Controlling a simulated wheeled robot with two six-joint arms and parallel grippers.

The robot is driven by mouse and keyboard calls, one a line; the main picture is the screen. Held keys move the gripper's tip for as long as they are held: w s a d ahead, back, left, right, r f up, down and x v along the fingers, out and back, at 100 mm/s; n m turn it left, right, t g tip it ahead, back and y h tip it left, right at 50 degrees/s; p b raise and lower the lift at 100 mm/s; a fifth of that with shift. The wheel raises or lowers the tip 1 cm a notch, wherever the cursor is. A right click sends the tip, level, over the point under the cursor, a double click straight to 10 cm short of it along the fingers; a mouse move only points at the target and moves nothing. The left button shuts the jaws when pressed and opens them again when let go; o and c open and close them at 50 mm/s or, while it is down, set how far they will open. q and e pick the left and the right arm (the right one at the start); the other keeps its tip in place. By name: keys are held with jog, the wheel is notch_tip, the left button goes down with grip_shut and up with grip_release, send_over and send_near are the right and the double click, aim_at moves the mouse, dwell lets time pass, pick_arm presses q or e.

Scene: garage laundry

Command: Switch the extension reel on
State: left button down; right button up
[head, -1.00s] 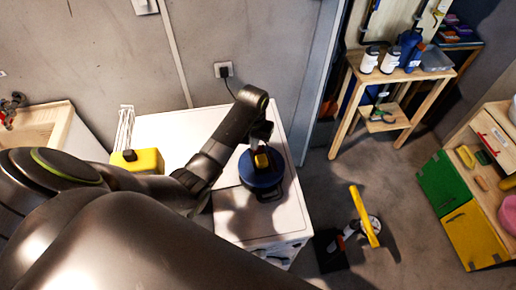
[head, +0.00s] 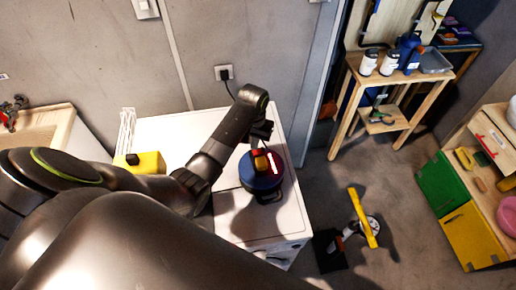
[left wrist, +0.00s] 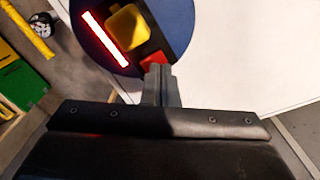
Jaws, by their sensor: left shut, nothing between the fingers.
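The extension reel (head: 262,182) is a round blue drum on top of the white appliance. Its top carries a yellow block, a small red part and a bright red glowing strip; the reel also shows in the left wrist view (left wrist: 182,18). My left gripper (head: 262,132) is shut and empty, just behind the yellow block in the head view. In the left wrist view its closed fingertips (left wrist: 158,72) are at the red part (left wrist: 153,59) and cover some of it; I cannot tell if they touch. My right gripper is not in view.
The white appliance top (head: 200,125) is clear around the reel, apart from a yellow box (head: 150,161) at the left. A wall socket with a black plug (head: 224,73) is behind. A yellow-handled tool (head: 362,218) stands on the floor at right.

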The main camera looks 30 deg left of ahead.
aim_at(254, 153)
pick_arm(q)
notch_tip(254, 153, up, 4)
jog(key=shift+r, duration=0.2)
dwell(0.3)
dwell(0.5)
